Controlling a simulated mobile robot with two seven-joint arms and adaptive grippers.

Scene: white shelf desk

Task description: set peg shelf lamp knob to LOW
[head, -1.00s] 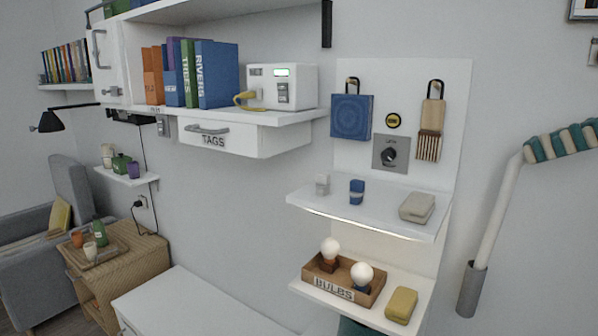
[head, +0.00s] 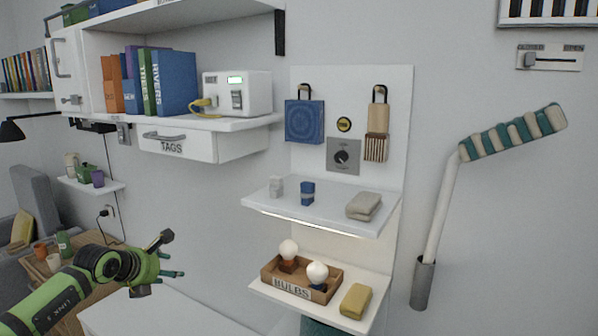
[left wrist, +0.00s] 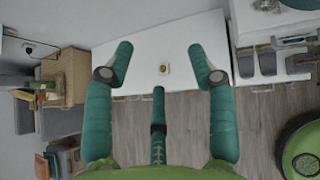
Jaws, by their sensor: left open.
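The lamp knob (head: 342,156) is a dark round dial on a square grey plate (head: 333,164) on the white peg panel (head: 300,78), above the small upper peg shelf (head: 330,222). The label print is too small to read. My left gripper (head: 172,262) is at the lower left of the head view, well left of and below the knob and touching nothing. In the left wrist view its teal fingers (left wrist: 160,52) are spread wide with nothing between them. My right gripper is in neither view.
The upper peg shelf carries small items; the lower has a BULBS box (head: 292,292) and a yellow block (head: 355,301).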

